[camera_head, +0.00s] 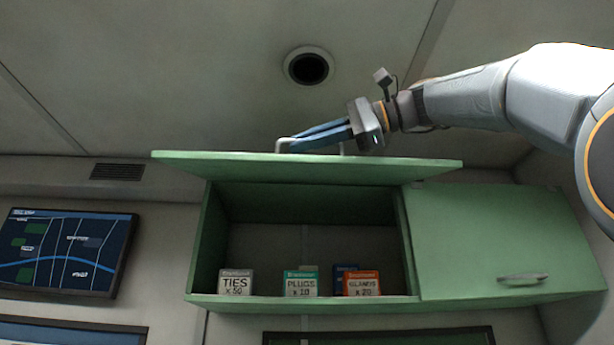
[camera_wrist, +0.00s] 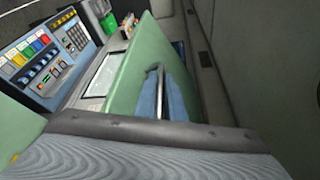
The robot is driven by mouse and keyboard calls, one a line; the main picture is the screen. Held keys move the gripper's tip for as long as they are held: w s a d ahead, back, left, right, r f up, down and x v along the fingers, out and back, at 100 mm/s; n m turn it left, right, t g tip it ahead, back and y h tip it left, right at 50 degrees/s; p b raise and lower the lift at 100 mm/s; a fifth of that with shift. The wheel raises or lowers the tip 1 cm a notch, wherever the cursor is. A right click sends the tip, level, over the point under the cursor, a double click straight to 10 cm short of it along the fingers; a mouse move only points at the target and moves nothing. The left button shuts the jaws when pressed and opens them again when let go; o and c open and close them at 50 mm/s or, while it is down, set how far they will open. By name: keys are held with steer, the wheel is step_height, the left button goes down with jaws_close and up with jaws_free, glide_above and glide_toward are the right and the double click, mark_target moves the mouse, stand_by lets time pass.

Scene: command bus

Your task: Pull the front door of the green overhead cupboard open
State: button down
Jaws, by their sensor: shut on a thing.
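The green overhead cupboard (camera_head: 300,303) has its left front door (camera_head: 230,161) swung up, nearly level, in the head view. The left compartment stands open. My gripper (camera_head: 290,142) is above the raised door, its blue fingers shut on the metal door handle (camera_head: 283,145). In the wrist view the green door (camera_wrist: 122,82) slants across the middle, and the blue fingers (camera_wrist: 161,100) close around the handle bar (camera_wrist: 160,80). The cupboard's right door (camera_head: 490,235) is closed, with its own handle (camera_head: 523,279).
Inside the open compartment stand boxes marked ties (camera_head: 235,284), plugs (camera_head: 301,284) and glands (camera_head: 362,284), with a blue box behind. The ceiling with a round fitting (camera_head: 308,67) is close above the arm. A map screen (camera_head: 65,252) hangs at left.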

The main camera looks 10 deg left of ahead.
steer(key=shift+r, duration=0.2)
steer(key=c, duration=2.1)
jaws_free()
steer(key=shift+w, duration=0.1)
steer(key=shift+f, duration=0.1)
steer(key=v, duration=0.8)
steer(key=shift+b, duration=0.4)
steer(key=shift+a, duration=0.1)
